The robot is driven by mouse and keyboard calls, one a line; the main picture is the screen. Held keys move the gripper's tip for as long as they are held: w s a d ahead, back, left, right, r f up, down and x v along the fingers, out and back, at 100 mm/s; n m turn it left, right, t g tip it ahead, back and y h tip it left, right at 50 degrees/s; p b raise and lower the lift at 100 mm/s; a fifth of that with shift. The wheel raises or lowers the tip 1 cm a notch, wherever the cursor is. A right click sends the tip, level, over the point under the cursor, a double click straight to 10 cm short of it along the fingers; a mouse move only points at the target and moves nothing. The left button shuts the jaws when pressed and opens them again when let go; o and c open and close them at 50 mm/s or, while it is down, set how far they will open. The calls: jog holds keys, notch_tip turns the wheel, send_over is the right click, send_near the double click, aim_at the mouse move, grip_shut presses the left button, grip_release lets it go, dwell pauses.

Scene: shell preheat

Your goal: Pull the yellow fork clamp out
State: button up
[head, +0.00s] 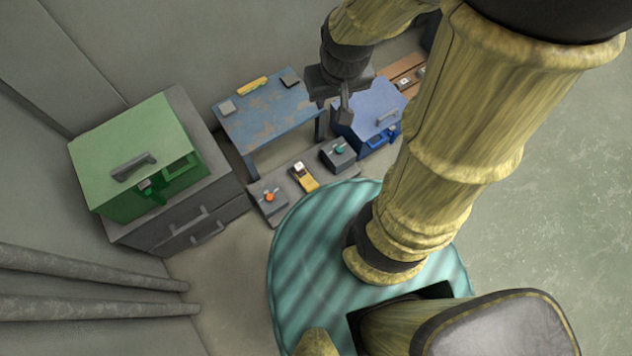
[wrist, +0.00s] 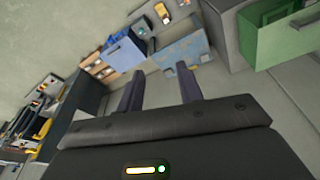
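A yellow piece (head: 304,179) with a pale block at its end sits in the low grey strip on the floor, between an orange-knobbed block and a teal-knobbed block. A second yellow piece, a bar (head: 252,86), lies on the blue worn table (head: 264,115). Both are too small for me to tell which is the fork clamp. My gripper (head: 345,108) hangs in the air by the right end of the blue table, apart from both yellow pieces. In the wrist view my gripper (wrist: 160,90) has its two fingers spread with nothing between them.
A green box (head: 128,150) with handle and latch stands on a grey drawer cabinet (head: 180,238) at left. A blue box (head: 368,108) stands right of the table. Two pipes (head: 90,309) run along the left wall. Open floor (head: 560,190) lies right.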

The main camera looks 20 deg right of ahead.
jog(key=shift+w, duration=0.1)
jog(key=shift+o, duration=0.4)
jog(key=shift+a, duration=0.15)
jog(key=o, duration=0.4)
jog(key=shift+s+f, duration=0.1)
jog(key=shift+s, duration=0.2)
jog(key=shift+c, duration=0.2)
jog(key=o, duration=0.6)
jog(key=b+x, duration=0.2)
jog(key=shift+w+f, duration=0.2)
jog(key=shift+f, duration=0.15)
jog(key=n+g+b, duration=0.3)
jog(key=n+b, duration=0.1)
jog(key=b, duration=4.9)
send_over(312, 186)
notch_tip(312, 186, down, 80)
jog(key=shift+w, duration=0.1)
notch_tip(312, 186, down, 17)
jog(key=b, duration=0.9)
jog(key=shift+f+b, duration=0.15)
jog(key=shift+b, duration=0.15)
